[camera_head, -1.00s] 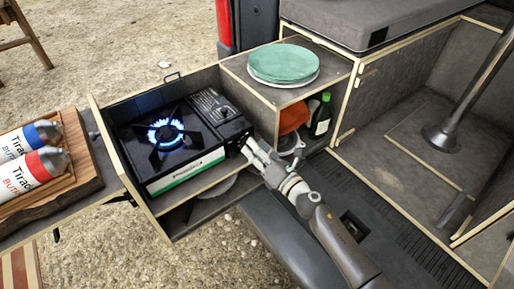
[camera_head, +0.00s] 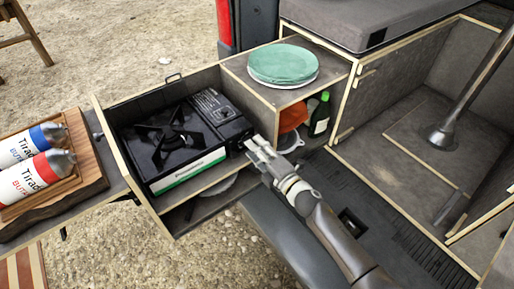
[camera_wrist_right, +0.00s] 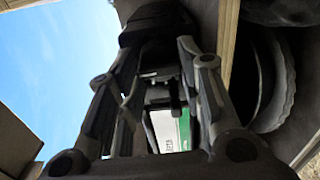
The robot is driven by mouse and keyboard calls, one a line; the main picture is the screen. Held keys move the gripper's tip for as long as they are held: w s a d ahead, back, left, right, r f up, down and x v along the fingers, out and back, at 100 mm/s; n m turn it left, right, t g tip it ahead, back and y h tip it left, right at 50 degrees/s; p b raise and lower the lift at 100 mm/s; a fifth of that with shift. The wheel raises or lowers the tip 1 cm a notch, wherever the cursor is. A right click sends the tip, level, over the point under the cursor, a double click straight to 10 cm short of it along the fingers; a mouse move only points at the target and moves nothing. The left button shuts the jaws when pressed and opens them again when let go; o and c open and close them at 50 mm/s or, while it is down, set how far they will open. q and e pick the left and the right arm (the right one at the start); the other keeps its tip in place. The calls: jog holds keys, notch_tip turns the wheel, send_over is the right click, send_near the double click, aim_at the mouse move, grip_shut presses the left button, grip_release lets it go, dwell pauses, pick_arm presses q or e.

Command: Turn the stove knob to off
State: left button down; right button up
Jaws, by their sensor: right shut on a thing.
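The black camping stove (camera_head: 183,140) with a green and white front label sits in the pulled-out drawer, and no flame shows on its burner (camera_head: 170,138). My right gripper (camera_head: 252,146) is at the stove's right front corner, where the knob is. In the right wrist view the stove's front (camera_wrist_right: 165,128) shows between the fingers, and the gripper (camera_wrist_right: 160,75) is shut on a dark part there, the stove knob. The knob itself is mostly hidden by the fingers. My left gripper is out of view.
Two gas canisters (camera_head: 35,160) lie on a wooden tray at the left. A green bottle (camera_head: 319,115) and an orange item (camera_head: 293,117) stand in the compartment right of the stove.

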jog(key=shift+m, duration=0.4)
jog(key=o, duration=1)
jog(key=v, duration=1.2)
jog(key=shift+s+f, duration=0.1)
jog(key=shift+s, duration=0.05)
